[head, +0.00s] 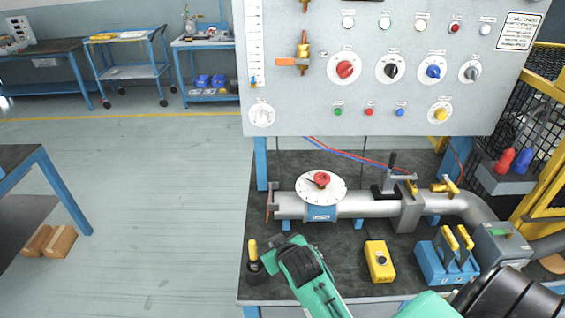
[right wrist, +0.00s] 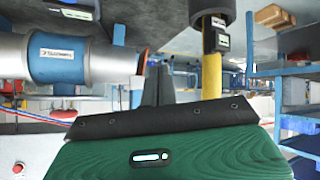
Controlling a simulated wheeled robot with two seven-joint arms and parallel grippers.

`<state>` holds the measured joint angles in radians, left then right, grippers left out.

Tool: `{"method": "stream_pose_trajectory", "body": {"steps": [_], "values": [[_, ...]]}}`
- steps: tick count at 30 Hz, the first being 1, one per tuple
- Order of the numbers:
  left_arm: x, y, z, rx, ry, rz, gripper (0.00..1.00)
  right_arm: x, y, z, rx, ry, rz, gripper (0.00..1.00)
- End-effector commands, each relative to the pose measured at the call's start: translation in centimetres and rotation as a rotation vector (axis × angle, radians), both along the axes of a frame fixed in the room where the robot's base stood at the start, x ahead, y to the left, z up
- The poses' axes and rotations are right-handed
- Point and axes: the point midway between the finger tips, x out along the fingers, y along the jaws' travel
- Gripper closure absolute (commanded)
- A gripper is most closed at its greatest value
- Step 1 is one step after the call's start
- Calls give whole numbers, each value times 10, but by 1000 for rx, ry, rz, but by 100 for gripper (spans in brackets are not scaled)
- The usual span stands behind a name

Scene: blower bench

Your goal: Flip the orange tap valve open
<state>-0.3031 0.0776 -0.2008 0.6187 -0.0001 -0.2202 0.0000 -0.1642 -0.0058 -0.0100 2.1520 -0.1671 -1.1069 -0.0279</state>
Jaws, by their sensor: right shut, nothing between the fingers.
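The orange tap valve (head: 288,62) is on the upright grey panel, left of the red knob. Its orange lever lies horizontally, pointing left from a brass body (head: 303,50). My right gripper (head: 284,240) is low over the dark bench top, in front of the pipe and well below the valve. In the right wrist view its dark fingers (right wrist: 158,85) are together and empty. The valve is not visible in the right wrist view. My left gripper is not in view.
A yellow-topped black stick (head: 255,260) stands close left of my right gripper. The grey pipe (head: 370,205) with a red-knobbed white dial (head: 321,184) crosses the bench. A yellow box (head: 380,262) and blue lever unit (head: 446,262) stand to the right.

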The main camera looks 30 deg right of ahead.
Motion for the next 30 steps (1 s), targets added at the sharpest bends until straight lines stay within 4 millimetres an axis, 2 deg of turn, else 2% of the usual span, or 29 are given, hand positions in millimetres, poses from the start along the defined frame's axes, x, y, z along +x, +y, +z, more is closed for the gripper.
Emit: {"method": "stream_pose_trajectory", "body": {"steps": [1, 6, 9, 13, 17, 21, 25, 30], "values": [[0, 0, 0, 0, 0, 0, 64, 18, -5, 25, -6, -67, -18, 100], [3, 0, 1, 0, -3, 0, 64, 63, -24, 104, -37, -273, -78, 100], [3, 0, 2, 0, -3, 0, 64, 83, -36, 155, -55, -396, -118, 100], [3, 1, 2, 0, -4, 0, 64, 100, -51, 222, -79, -551, -172, 100], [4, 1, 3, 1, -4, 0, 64, 107, -66, 288, -101, -701, -229, 100], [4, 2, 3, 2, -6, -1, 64, 106, -81, 352, -123, -845, -290, 100], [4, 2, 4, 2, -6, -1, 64, 101, -91, 395, -138, -943, -335, 100], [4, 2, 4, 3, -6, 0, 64, 94, -98, 426, -150, -1013, -369, 100]]}}
